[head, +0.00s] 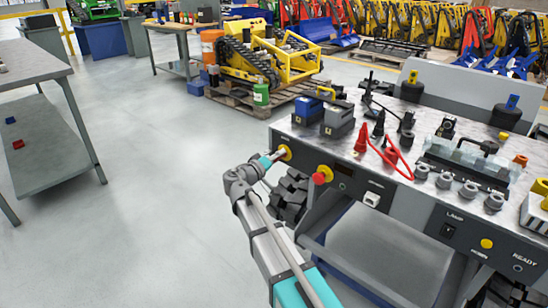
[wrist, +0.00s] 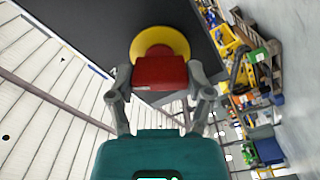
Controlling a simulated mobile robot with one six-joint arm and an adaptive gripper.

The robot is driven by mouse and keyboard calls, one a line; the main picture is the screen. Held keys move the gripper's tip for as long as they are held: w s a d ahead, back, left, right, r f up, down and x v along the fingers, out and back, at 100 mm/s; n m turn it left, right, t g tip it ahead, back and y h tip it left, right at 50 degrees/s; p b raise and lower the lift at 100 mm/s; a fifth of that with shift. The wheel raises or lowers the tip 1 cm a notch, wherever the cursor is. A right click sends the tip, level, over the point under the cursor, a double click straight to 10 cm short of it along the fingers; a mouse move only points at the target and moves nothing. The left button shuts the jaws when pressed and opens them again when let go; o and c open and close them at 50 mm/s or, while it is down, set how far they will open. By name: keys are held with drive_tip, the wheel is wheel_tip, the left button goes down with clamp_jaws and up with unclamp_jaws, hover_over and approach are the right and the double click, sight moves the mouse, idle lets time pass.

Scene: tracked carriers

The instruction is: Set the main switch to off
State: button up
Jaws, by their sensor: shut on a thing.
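The main switch is a red handle (wrist: 160,71) on a round yellow plate (wrist: 161,42), set in a dark panel face in the wrist view. My gripper (wrist: 161,82) is shut on the red handle, with one grey finger at each side of it. In the head view the yellow plate (head: 286,152) shows at the left end of the bench front. My gripper (head: 277,156) reaches it there and hides the red handle. The handle's pointing marks cannot be read.
A red mushroom button (head: 320,177) sits on the same bench front, just right of my gripper. Red cables (head: 392,157) and several fittings lie on the bench top. The floor (head: 165,170) to the left is clear.

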drive_tip(key=n, duration=0.6)
drive_tip(key=shift+w, duration=0.1)
drive_tip(key=shift+n, duration=0.3)
drive_tip(key=o, duration=1.1)
drive_tip(key=shift+o, duration=0.2)
drive_tip(key=shift+s, duration=0.2)
drive_tip(key=v, duration=1.1)
drive_tip(key=shift+s+a, duration=0.25)
drive_tip(key=shift+a, duration=0.05)
